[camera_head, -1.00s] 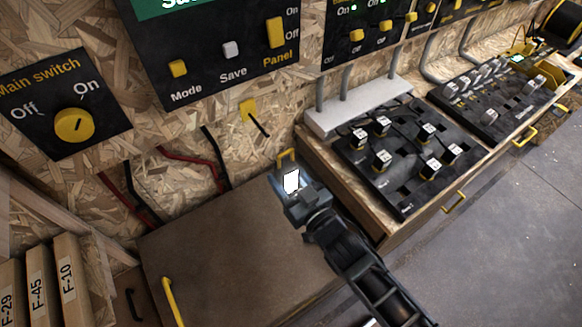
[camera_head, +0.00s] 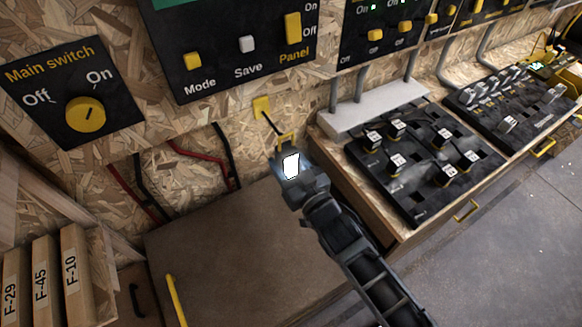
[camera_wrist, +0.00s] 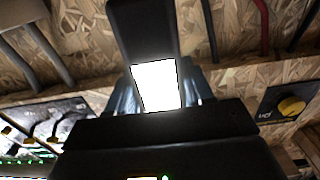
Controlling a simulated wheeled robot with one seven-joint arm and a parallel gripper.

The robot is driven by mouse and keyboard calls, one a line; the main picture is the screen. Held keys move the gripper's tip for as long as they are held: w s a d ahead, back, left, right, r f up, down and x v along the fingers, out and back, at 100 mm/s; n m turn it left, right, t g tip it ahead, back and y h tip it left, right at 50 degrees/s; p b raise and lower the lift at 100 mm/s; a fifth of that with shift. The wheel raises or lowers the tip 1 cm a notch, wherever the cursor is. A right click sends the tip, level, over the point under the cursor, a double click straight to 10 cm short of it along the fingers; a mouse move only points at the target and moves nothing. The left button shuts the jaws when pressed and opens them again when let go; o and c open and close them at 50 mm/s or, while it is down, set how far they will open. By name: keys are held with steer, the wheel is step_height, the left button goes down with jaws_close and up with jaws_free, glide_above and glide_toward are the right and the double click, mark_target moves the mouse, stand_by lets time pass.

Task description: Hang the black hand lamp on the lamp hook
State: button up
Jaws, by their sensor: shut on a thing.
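The black hand lamp (camera_head: 291,166) has a lit white panel and a yellow loop (camera_head: 286,138) at its top. My gripper (camera_head: 297,178) is shut on it and holds it up in front of the wooden wall. The lamp hook (camera_head: 262,108) is a yellow wall plate with a thin black rod. The rod's end meets the yellow loop in the picture; I cannot tell whether it passes through it. In the wrist view the lamp's dark body (camera_wrist: 145,30) and white panel fill the middle, between the fingers; the hook cannot be made out there.
A brown cabinet top (camera_head: 220,240) lies below the lamp. A grey ledge (camera_head: 375,115) and a black board with several plugs (camera_head: 425,195) stand to the right. The main switch panel (camera_head: 75,95) and red and black cables (camera_head: 200,155) are on the wall at left.

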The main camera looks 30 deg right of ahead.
mark_target(291, 172)
steer(key=shift+w+f+b, duration=0.2)
steer(key=shift+w+b, duration=0.35)
steer(key=shift+w, duration=0.25)
steer(key=shift+w+f+b, duration=0.25)
steer(key=shift+w+b, duration=0.35)
steer(key=shift+w, duration=0.25)
steer(key=shift+w+f+b, duration=0.2)
steer(key=shift+w+b, duration=0.35)
steer(key=shift+w, duration=0.25)
steer(key=o, duration=1.3)
steer(key=shift+f, duration=0.1)
steer(key=shift+s, duration=3.9)
